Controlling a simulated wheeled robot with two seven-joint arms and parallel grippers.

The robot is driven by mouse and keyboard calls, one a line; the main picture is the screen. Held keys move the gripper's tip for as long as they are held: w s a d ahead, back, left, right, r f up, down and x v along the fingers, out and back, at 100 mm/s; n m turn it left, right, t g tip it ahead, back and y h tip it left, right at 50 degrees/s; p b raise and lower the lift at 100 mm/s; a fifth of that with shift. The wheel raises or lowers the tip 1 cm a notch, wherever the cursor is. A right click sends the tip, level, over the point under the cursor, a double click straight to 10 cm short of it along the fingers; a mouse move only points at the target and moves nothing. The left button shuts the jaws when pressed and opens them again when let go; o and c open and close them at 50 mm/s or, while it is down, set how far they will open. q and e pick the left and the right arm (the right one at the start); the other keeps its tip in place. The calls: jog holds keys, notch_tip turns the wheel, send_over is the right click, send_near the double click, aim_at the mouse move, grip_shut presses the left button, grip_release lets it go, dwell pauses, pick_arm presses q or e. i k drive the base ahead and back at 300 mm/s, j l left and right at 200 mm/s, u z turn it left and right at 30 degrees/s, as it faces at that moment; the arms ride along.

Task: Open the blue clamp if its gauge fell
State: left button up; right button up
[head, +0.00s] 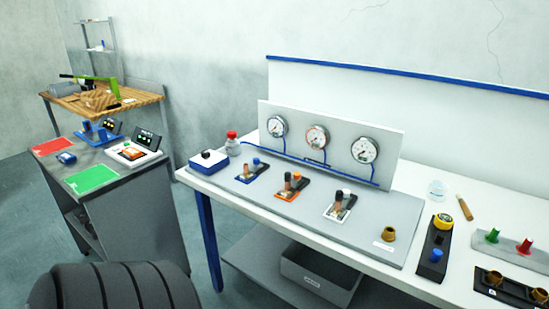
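The blue clamp (252,171) sits at the left end of a row of three on the grey board, with a blue base plate and a blue-tipped handle. Whether it is open or closed is too small to tell. Above it on the upright panel is the left gauge (277,127); its needle reading is too small to make out. The middle gauge (317,137) and right gauge (364,150) stand beside it, above the orange clamp (292,186) and white clamp (340,205). Blue tubing (325,165) runs below the gauges. Neither of my grippers is in view.
To the right are a black control box (434,250) and brass fitting (389,234). A grey side cabinet (125,210) stands left, across a floor gap.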

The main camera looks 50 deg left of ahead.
aim_at(256, 166)
jog(key=k+u, duration=0.15)
jog(key=u, duration=2.6)
